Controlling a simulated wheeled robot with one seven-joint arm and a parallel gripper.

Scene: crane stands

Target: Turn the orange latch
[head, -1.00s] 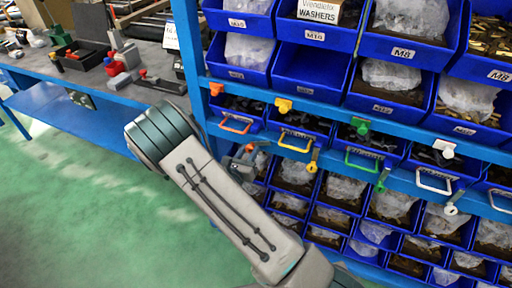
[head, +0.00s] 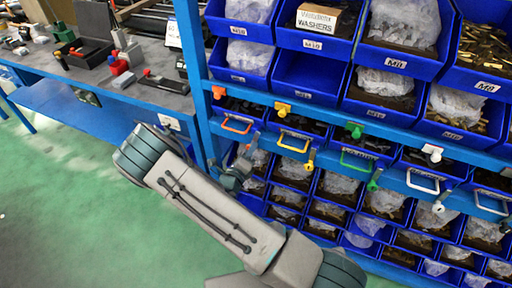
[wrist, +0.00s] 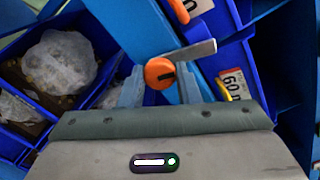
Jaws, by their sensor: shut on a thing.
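The orange latch (wrist: 159,73) shows in the wrist view as a round orange hub with a flat grey lever (wrist: 196,50) pointing right and slightly up. My gripper (wrist: 160,90) has one finger on each side of the hub and is shut on the latch. In the head view my gripper (head: 236,178) is low at the left end of the blue drawer rail, below the orange handle (head: 237,124). There the gripper mostly hides the latch.
Yellow (head: 310,160), green (head: 374,180) and white (head: 438,205) latches hang along the same rail to the right. Blue bins (head: 310,75) fill the rack above and below. A workbench (head: 150,92) stands at the left, with open green floor (head: 60,200) before it.

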